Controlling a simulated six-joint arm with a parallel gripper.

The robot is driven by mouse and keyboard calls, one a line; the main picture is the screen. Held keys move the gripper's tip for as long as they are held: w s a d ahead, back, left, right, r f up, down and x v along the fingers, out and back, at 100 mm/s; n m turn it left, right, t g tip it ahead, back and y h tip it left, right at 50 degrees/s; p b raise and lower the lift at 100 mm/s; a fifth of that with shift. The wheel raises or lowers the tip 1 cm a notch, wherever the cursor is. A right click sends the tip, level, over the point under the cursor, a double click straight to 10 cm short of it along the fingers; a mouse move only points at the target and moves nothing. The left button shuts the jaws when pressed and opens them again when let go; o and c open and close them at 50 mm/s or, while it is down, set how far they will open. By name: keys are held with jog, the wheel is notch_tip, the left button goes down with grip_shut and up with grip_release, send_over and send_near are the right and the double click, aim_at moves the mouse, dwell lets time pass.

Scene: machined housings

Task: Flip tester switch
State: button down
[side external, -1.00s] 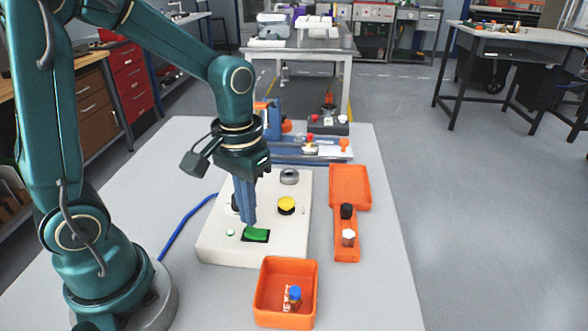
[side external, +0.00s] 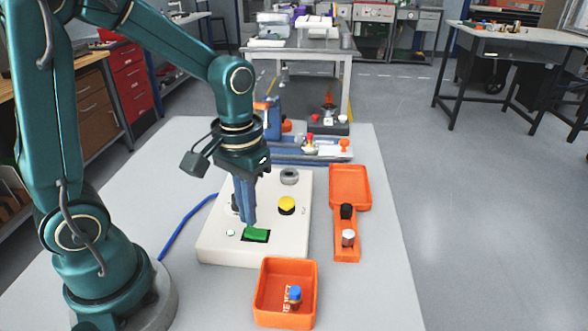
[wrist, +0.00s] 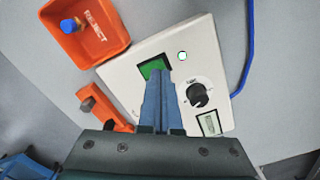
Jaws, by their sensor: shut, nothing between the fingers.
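The tester is a white box (side external: 218,240) on the grey table. Its green rocker switch (side external: 257,235) sits in a black frame near the front edge; it also shows in the wrist view (wrist: 151,68). My gripper (side external: 250,224) points down with its blue fingers shut and empty. The fingertips are at the back edge of the green switch, touching it or just above; I cannot tell which. In the wrist view the fingers (wrist: 159,76) cover part of the switch. A small light (wrist: 183,56) beside the switch looks white with a green rim.
A yellow button (side external: 286,205) and a grey round part (side external: 289,177) are on the box. A black knob (wrist: 198,95) is close beside my fingers. An orange reject bin (side external: 262,290) holds a blue-capped part (side external: 295,294). An orange holder (side external: 345,225) stands right.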

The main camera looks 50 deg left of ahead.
aim_at(250, 230)
jog(key=shift+f, duration=1)
dwell(0.6)
jog(key=shift+r, duration=3.55)
jog(key=s+d+r+m+t, duration=0.2)
jog(key=s+r+t, duration=0.1)
jog(key=s+t, duration=0.2)
jog(key=shift+s+d+m+t, duration=0.15)
jog(key=shift+s+m+t, duration=0.15)
jog(key=shift+s+m, duration=0.15)
